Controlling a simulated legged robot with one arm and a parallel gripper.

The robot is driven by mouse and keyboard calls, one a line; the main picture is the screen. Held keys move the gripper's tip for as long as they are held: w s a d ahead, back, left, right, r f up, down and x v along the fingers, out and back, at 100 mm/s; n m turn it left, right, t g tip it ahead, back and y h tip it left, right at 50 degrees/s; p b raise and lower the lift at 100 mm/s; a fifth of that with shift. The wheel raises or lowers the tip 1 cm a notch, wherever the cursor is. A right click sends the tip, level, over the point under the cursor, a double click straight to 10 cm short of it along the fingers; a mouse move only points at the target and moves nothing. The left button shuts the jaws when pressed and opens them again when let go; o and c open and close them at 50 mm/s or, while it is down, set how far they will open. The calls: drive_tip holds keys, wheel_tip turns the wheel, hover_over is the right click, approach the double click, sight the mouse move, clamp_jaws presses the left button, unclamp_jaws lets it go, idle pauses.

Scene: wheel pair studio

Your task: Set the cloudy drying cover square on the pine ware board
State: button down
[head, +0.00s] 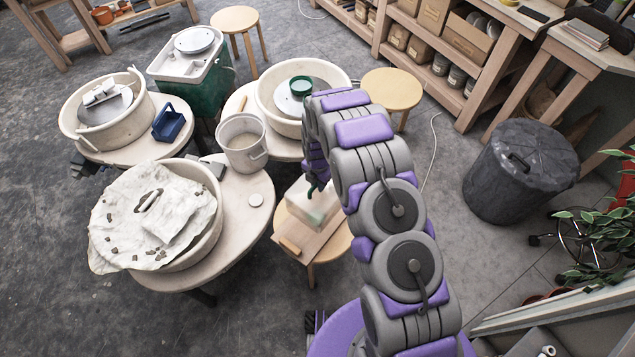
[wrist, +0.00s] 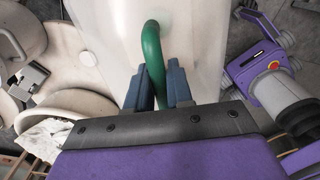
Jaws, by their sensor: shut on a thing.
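The cloudy drying cover (head: 313,207) is a whitish, see-through box with a green handle on top. It appears over the pine ware board (head: 297,229), a pale wooden board on a small stool; I cannot tell whether it touches the board or how square it is. The cover (wrist: 110,25) fills the upper middle of the wrist view. My gripper (wrist: 160,88) has its blue fingers shut around the green handle (wrist: 152,50). In the head view my arm hides part of the cover and most of my gripper. The board is hidden in the wrist view.
A small wooden block (head: 290,246) is at the board's near left end. Left of the stool stands a round table with a cloth-draped basin (head: 150,215) and a white bucket (head: 242,142). Grey floor is open between stool and bin.

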drive_tip(key=shift+a+f, duration=0.1)
drive_tip(key=shift+a, duration=0.25)
wheel_tip(320, 180, down, 12)
drive_tip(key=shift+f, duration=0.25)
idle(0.5)
drive_tip(key=shift+a, duration=0.1)
drive_tip(key=c, duration=1.3)
unclamp_jaws()
drive_tip(key=shift+a, duration=0.2)
drive_tip(key=o, duration=0.4)
drive_tip(key=shift+d, duration=0.1)
drive_tip(key=shift+d, duration=0.1)
